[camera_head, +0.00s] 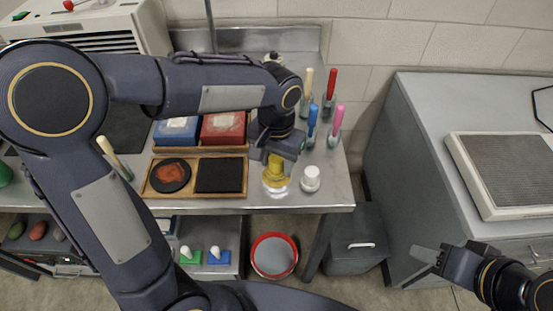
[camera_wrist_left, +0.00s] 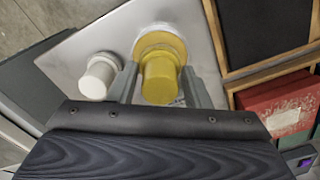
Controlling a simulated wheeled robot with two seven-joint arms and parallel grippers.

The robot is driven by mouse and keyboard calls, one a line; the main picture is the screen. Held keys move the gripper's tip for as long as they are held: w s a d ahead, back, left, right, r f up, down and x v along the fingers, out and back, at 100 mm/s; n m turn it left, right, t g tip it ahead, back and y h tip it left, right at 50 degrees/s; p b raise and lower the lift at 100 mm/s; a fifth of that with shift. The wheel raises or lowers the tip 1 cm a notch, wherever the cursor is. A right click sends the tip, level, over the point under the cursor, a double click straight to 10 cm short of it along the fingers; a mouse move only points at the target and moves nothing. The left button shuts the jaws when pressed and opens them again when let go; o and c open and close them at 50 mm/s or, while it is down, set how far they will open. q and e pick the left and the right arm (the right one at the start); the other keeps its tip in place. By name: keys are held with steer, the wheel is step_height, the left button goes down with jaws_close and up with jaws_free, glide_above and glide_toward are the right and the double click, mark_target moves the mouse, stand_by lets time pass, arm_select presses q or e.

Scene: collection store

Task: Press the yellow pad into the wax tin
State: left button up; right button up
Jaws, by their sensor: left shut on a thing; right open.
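The yellow pad (camera_head: 275,168) has a cylindrical grip and a wider round base with a pale rim. My left gripper (camera_head: 273,157) is shut on its grip, pointing down near the bench's front edge. In the left wrist view the pad (camera_wrist_left: 162,78) stands between the two fingers; I cannot tell whether its base touches the bench. A round black dish with orange-red content (camera_head: 172,174), which looks like the wax tin, sits in the wooden tray (camera_head: 243,190) to the left, apart from the pad. My right gripper (camera_head: 428,264) is open and empty at lower right.
A white knobbed piece (camera_head: 310,178) stands close right of the pad. A black square slab (camera_head: 219,175) lies between dish and pad. Blue (camera_head: 176,130) and red (camera_head: 222,128) boxes and several coloured-handled tools stand behind. A red-rimmed bin (camera_head: 274,256) is below the bench.

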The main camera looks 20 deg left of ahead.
mark_target(276, 158)
arm_select(q)
steer(key=shift+f+b, duration=0.35)
steer(key=shift+f, duration=0.25)
stand_by(1.3)
steer(key=shift+r, duration=0.1)
step_height(276, 158, up, 7)
steer(key=p, duration=0.6)
stand_by(0.9)
